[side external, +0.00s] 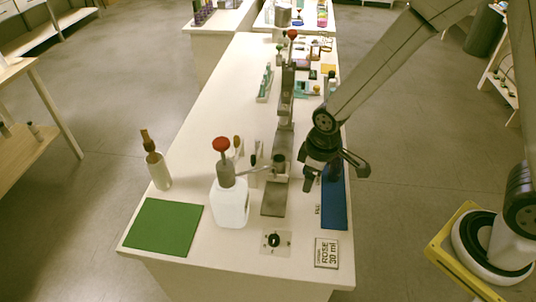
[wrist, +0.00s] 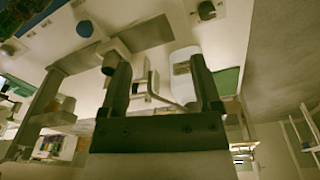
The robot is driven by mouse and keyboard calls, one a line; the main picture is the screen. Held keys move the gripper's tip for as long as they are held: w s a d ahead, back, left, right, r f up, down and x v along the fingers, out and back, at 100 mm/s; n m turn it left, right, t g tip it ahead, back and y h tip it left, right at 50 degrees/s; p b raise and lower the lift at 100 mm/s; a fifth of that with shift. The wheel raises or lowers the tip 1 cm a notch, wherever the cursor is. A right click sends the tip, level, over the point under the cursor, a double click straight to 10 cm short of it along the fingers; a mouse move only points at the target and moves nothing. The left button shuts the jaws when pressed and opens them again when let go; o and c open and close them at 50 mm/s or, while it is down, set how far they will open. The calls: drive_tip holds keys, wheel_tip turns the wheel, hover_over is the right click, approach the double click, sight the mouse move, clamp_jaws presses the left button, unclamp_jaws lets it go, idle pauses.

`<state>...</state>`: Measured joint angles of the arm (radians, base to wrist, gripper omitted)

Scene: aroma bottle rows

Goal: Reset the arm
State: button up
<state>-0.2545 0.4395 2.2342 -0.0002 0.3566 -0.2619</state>
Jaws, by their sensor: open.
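My gripper (side external: 335,176) is open and empty, held above the right side of the long white table near the blue mat (side external: 334,208). Its two fingers stand apart in the wrist view (wrist: 161,75), with nothing between them in their grasp. A white pump bottle with a red knob (side external: 231,205) stands upright to the left of the gripper, apart from it; a white bottle body also shows beyond the right finger in the wrist view (wrist: 183,82). A dark upright stand (side external: 286,105) with a grey base plate (side external: 274,199) stands just left of the gripper.
A clear bottle with a brown top (side external: 157,168) stands at the left edge behind a green mat (side external: 163,228). A card reading ROSE 30 ml (side external: 326,253) and a small dial plate (side external: 275,242) lie at the front. Several small items crowd the table's far right. The left middle is clear.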

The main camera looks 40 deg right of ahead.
drive_tip(key=s+d+r+m+t, duration=0.1)
drive_tip(key=s+d+r+m, duration=0.5)
drive_tip(key=d, duration=0.3)
drive_tip(key=shift+s+r, duration=0.4)
